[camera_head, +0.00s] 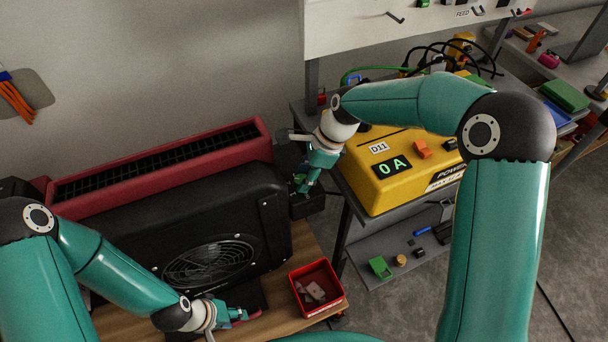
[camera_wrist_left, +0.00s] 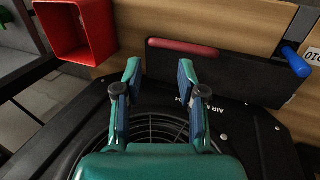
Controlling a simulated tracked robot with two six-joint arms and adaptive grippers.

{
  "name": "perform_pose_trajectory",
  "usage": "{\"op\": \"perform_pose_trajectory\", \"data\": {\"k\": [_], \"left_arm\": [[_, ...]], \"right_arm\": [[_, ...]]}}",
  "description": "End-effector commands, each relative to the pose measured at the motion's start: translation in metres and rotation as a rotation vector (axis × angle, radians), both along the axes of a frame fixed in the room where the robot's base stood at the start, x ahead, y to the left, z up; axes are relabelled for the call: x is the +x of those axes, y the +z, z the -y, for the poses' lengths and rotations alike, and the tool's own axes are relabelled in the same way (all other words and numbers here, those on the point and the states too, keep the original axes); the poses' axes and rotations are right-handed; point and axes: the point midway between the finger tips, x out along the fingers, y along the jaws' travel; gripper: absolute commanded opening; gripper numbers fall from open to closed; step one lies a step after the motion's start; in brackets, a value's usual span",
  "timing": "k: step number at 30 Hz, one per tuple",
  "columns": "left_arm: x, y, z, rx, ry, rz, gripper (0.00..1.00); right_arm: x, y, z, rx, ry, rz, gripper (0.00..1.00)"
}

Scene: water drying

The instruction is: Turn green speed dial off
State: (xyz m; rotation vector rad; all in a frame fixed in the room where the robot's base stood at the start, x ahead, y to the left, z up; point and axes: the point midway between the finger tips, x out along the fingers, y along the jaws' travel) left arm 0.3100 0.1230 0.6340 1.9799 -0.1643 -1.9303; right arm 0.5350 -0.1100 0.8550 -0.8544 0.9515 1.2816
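My right gripper (camera_head: 308,188) reaches down beside the black blower unit (camera_head: 190,215), over a small dark box (camera_head: 308,205) at its right end. A small green part (camera_head: 299,178) shows right beside its fingers; it may be the green speed dial, but the fingers hide much of it, and I cannot tell if they touch. Whether the right fingers are shut is unclear. My left gripper (camera_head: 236,316) is low in front of the blower. In the left wrist view its two fingers (camera_wrist_left: 158,90) are apart with nothing between them, above the blower's round grille (camera_wrist_left: 155,132).
A red bar handle (camera_wrist_left: 183,47) and a blue knob (camera_wrist_left: 297,62) lie beyond the left fingers. A red bin (camera_head: 318,290) with grey pieces sits on the wooden bench. A yellow power unit reading "0 A" (camera_head: 400,175) stands to the right. A red radiator-like unit (camera_head: 160,165) is behind.

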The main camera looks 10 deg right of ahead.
Motion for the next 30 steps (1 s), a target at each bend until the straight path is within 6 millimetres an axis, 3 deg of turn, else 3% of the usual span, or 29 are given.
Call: {"op": "perform_pose_trajectory", "data": {"k": [1, 4, 17, 30], "left_arm": [[0.0, 0.0, 0.0, 0.0, 0.0, 0.0, 0.4], [0.0, 0.0, 0.0, 0.0, 0.0, 0.0, 0.4], [0.0, 0.008, 0.0, 0.0, 0.0, 0.0, 0.4], [0.0, 0.034, 0.0, 0.0, 0.0, 0.0, 0.4]], "right_arm": [[0.0, 0.0, 0.0, 0.0, -0.001, 0.002, 0.2], [0.001, 0.0, 0.0, 0.0, -0.001, 0.002, 0.04], [0.002, 0.002, 0.001, 0.0, 0.077, 0.002, 0.04], [0.005, 0.003, 0.001, 0.001, 0.421, 0.001, 0.04]]}}
